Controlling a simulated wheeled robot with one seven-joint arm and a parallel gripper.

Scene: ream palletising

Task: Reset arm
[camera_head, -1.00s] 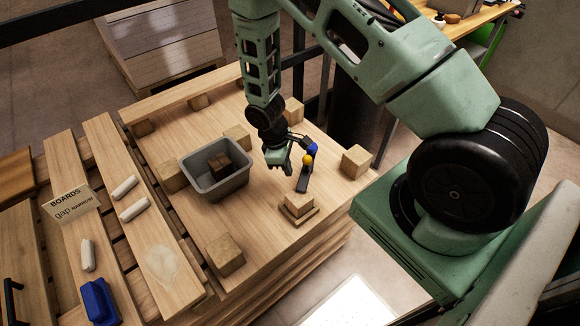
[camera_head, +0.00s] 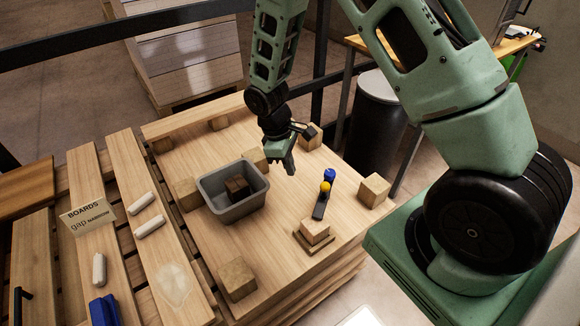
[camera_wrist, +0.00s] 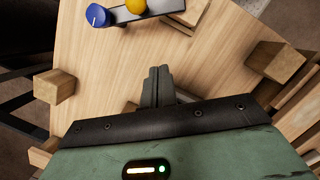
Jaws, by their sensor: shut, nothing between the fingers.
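My arm is green and black, and my gripper (camera_head: 288,168) hangs above the wooden pallet top (camera_head: 283,222), to the right of the grey bin. In the wrist view my gripper (camera_wrist: 158,72) has its two fingers together with nothing between them. It is apart from every object around it. Below it lies bare pallet wood. A dark strip (camera_head: 320,208) with a yellow ball (camera_head: 325,187) and a blue knob (camera_head: 329,174) stands to its right. The blue knob (camera_wrist: 98,15) and yellow ball (camera_wrist: 137,5) also show at the top of the wrist view.
The grey bin (camera_head: 234,211) holds a dark block (camera_head: 237,186). Several wooden blocks, such as one at the right (camera_head: 374,190), stand around the pallet edges. A small block (camera_head: 315,231) sits on a thin base. A black bin (camera_head: 376,125) stands behind. White rolls (camera_head: 150,227) lie on the left boards.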

